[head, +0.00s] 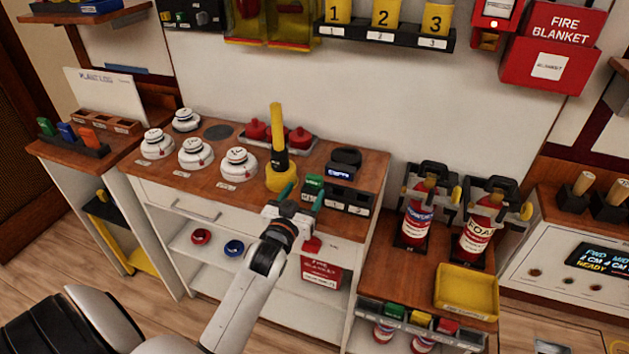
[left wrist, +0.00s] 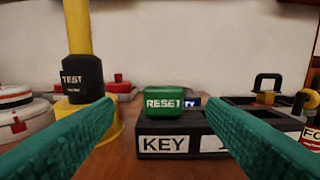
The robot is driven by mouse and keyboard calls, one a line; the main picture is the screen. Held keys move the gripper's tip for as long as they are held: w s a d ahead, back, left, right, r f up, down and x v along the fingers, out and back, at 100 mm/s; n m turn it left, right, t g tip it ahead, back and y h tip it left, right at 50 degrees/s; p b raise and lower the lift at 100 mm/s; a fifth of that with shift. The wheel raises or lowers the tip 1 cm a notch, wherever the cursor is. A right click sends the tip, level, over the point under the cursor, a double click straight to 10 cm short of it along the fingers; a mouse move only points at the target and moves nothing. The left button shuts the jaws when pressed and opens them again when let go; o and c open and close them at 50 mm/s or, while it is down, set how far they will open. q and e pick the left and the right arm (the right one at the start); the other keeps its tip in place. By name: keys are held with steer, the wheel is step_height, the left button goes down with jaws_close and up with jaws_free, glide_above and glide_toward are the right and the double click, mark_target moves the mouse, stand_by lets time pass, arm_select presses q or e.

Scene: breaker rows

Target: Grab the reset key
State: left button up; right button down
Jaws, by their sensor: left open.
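The reset key is a green block marked RESET (left wrist: 166,101), standing in the left slot of a black holder (left wrist: 165,140) labelled KEY, straight ahead in the left wrist view. In the head view the green key (head: 314,183) shows near the front right of the wooden counter. My left gripper (head: 292,206) is open and empty in front of the holder. In the left wrist view its two teal fingers (left wrist: 160,130) spread to either side, with the key between them in the picture but farther away. My right gripper is not in view.
A yellow tester with a black TEST block (left wrist: 84,80) stands close left of the key. White round detectors (head: 195,152) sit farther left on the counter. Black slots continue right of the key (head: 350,200). Two extinguishers (head: 417,215) stand on a lower counter at right.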

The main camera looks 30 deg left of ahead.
mark_target(313, 180)
arm_select(q)
steer(key=shift+d+p+x, duration=0.15)
steer(key=shift+p+x, duration=0.1)
steer(key=shift+x, duration=1.5)
steer(key=shift+d+p+x, duration=0.1)
steer(key=shift+p+x, duration=0.15)
steer(key=shift+x, duration=1.5)
steer(key=shift+c, duration=0.4)
steer(key=c, duration=1)
steer(key=shift+o, duration=0.2)
